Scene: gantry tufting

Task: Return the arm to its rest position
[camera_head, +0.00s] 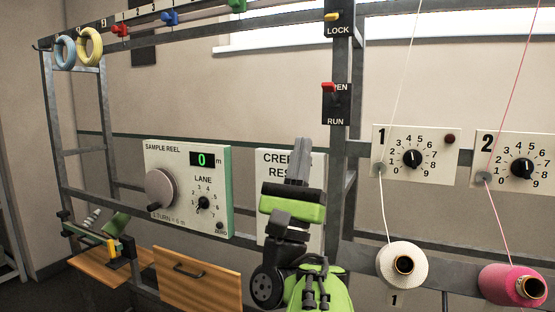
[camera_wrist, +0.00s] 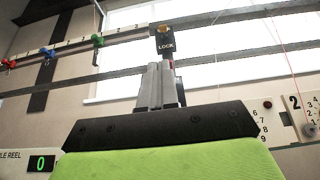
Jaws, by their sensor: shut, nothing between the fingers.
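My gripper (camera_head: 299,150) points upward at the middle of the head view, in front of the creel panel (camera_head: 270,170) and left of the grey upright. Its grey fingers are together with nothing between them. My green and black arm rises from the bottom edge below it and hides much of the creel panel. In the wrist view, my gripper (camera_wrist: 160,70) also points up, its fingers side by side below the LOCK plate (camera_wrist: 165,40). No contact between the fingers and the frame can be made out.
The sample reel panel (camera_head: 220,155) reads 0 at the left. Dial panels 1 (camera_head: 390,140) and 2 (camera_head: 490,150) are at the right, above a white cone (camera_head: 390,262) and a pink cone (camera_head: 500,284). A red switch (camera_head: 328,87) sits on the upright. A wooden drawer (camera_head: 205,285) is lower left.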

